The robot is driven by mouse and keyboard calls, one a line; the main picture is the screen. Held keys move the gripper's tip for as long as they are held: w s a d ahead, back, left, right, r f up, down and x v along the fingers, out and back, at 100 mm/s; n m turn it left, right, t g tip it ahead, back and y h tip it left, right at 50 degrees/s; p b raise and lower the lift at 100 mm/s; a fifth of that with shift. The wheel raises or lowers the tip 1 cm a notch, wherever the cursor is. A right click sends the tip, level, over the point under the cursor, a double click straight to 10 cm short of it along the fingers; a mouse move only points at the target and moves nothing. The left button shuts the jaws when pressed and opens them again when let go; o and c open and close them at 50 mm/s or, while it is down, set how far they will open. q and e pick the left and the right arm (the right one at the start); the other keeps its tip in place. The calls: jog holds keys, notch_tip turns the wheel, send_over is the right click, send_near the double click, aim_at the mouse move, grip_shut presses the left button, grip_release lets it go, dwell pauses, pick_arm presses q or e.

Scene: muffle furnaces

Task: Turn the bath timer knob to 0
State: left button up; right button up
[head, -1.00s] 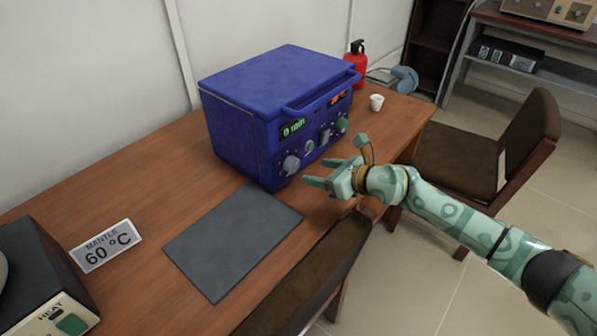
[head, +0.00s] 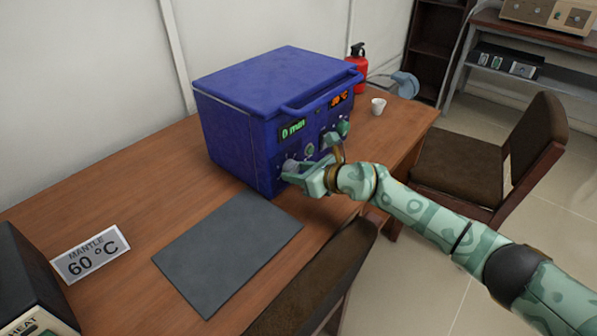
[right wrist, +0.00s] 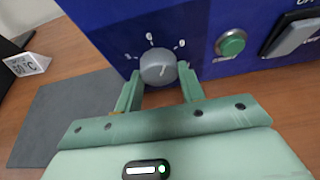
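The blue bath (head: 238,135) stands on the wooden desk, with its green display (head: 292,129) reading 0 min. The timer knob (right wrist: 158,68) is a round grey dial low on the front, with white marks around it, in the right wrist view. I cannot read clearly which mark it points to. My right gripper (head: 300,172) is at this knob and partly hides it in the head view. In the right wrist view its two fingers (right wrist: 160,82) flank the knob closely left and right, and I see no firm squeeze. My left gripper is not in view.
A green button (right wrist: 230,43) and a grey switch (right wrist: 290,37) sit right of the knob. A dark mat (head: 228,250) lies before the bath. A white cup (head: 378,106) and a red extinguisher (head: 358,68) stand beyond. A chair back (head: 320,280) is close below my right arm.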

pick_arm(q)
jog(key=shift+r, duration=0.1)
pick_arm(e)
jog(key=shift+s+r+n+t+p, duration=0.1)
jog(key=shift+r+n+t+p, duration=0.3)
jog(key=shift+p, duration=0.65)
jog(key=n+h+p, duration=0.1)
jog(key=p, duration=0.1)
jog(key=shift+f+n+t+p, duration=0.15)
jog(key=shift+n+t+p, duration=0.15)
jog(key=shift+f+n+t+p, duration=0.15)
jog(key=shift+n+t+p, duration=0.15)
jog(key=shift+n+p, duration=0.45)
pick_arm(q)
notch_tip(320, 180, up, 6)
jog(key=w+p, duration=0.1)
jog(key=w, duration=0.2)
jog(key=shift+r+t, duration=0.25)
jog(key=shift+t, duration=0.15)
pick_arm(e)
jog(key=shift+f+n+t+h, duration=0.15)
jog(key=shift+n+t+h, duration=0.15)
jog(key=shift+n+h, duration=0.15)
jog(key=shift+f, duration=0.1)
